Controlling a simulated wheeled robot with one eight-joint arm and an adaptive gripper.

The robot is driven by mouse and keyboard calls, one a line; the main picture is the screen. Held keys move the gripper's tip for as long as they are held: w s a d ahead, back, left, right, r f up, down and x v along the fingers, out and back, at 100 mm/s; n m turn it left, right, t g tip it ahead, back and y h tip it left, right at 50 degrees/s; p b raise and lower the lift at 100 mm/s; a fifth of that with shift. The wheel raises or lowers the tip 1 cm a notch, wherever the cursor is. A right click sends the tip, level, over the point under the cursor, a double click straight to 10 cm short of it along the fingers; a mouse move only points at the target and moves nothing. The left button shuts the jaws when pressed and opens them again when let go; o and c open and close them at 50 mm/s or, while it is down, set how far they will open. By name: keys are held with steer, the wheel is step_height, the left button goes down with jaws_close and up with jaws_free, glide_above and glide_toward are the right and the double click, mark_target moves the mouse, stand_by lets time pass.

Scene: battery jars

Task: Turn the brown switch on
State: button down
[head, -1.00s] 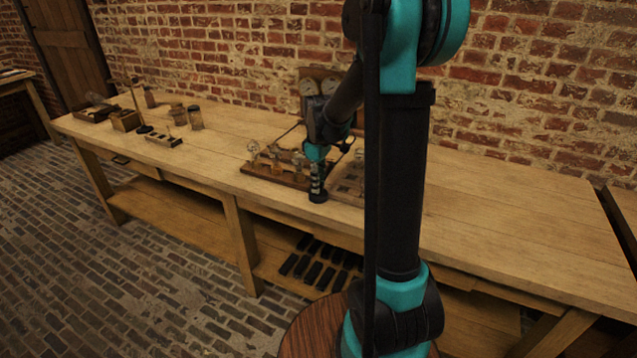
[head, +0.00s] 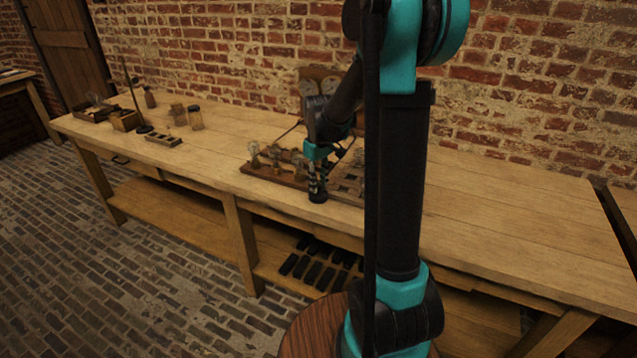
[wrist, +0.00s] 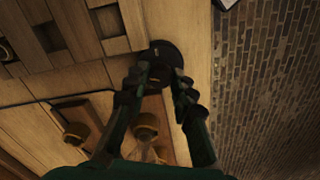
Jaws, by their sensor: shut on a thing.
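A dark, round switch (wrist: 160,48) sits near the front edge of the bench in the wrist view. It looks very dark brown or black, with a small pale mark on its disc. My gripper (wrist: 159,78) is shut on the switch's knob, one finger on each side. The fingers hide most of the knob, so I cannot tell which way it is set. In the head view my gripper (head: 317,178) points down onto the switch (head: 318,198), whose base shows just below the fingertips.
A wooden board (head: 270,181) with brass-and-glass lamps stands left of my gripper. A slotted wooden tray (head: 347,197) is to the right, partly behind my arm. Jars (head: 195,118) and small boxes stand farther left. The bench's right side is clear.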

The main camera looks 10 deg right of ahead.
mark_target(319, 185)
steer(key=m, duration=1.3)
steer(key=shift+m, duration=0.3)
stand_by(0.4)
steer(key=c, duration=1.3)
jaws_free()
steer(key=shift+o, duration=0.2)
step_height(319, 185, up, 12)
steer(key=shift+s, duration=0.1)
